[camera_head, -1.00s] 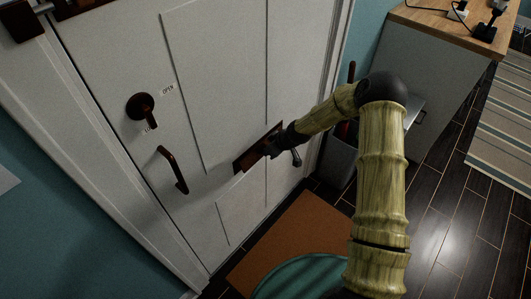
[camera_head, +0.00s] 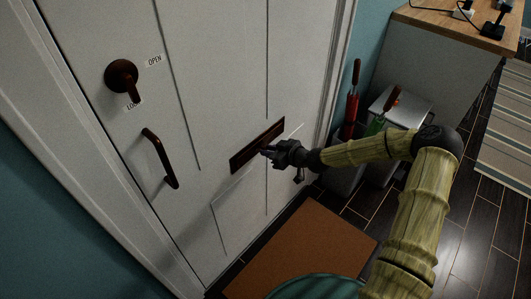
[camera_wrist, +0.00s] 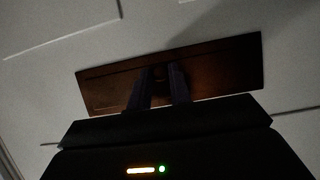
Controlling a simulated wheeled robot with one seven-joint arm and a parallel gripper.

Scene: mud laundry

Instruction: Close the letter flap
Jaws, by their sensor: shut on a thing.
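The letter flap (camera_head: 243,158) is a dark reddish-brown, long narrow plate set in the white door, tilted in the head view. It also shows in the wrist view (camera_wrist: 220,65), lying across the picture and looking about level with the door face; any small gap at its edge cannot be made out. My gripper (camera_head: 266,151) is at the right half of the plate, its fingertips against it. In the wrist view my gripper (camera_wrist: 160,82) has its two dark fingers close together on a small dark part at the plate's middle, mostly hidden between them.
A round lock knob (camera_head: 121,76) and a dark pull handle (camera_head: 160,158) are on the door to the left. A grey bin (camera_head: 345,170) with umbrellas (camera_head: 352,100) stands right of the door. A brown doormat (camera_head: 305,250) lies below. A wood-topped cabinet (camera_head: 460,30) is further right.

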